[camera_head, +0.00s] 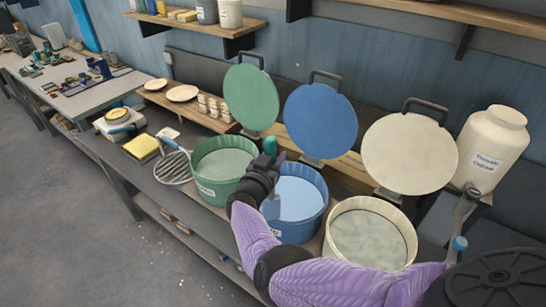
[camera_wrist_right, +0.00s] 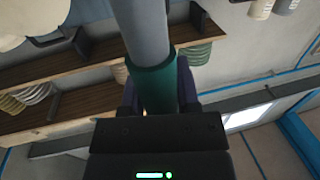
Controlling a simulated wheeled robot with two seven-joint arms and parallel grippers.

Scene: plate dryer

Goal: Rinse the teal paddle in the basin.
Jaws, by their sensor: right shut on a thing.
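My right gripper (camera_head: 278,158) is shut on the teal handle of the paddle (camera_head: 270,146), above the gap between the green and blue basins. In the right wrist view, the paddle's teal grip (camera_wrist_right: 156,90) sits between the fingers, with a grey shaft beyond it. A greyish part shows below my gripper at the blue basin's left inside edge; I cannot tell whether it touches the liquid. The blue basin (camera_head: 313,228) holds pale blue liquid. The green basin (camera_head: 215,190) stands to its left and the cream basin (camera_head: 338,258) to its right. My left gripper is out of view.
Raised round lids in green (camera_head: 250,97), blue (camera_head: 320,120) and cream (camera_head: 410,150) stand behind the basins. A wire skimmer (camera_head: 173,168) and yellow sponge (camera_head: 141,148) lie left. A large white jug (camera_head: 492,145) stands right.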

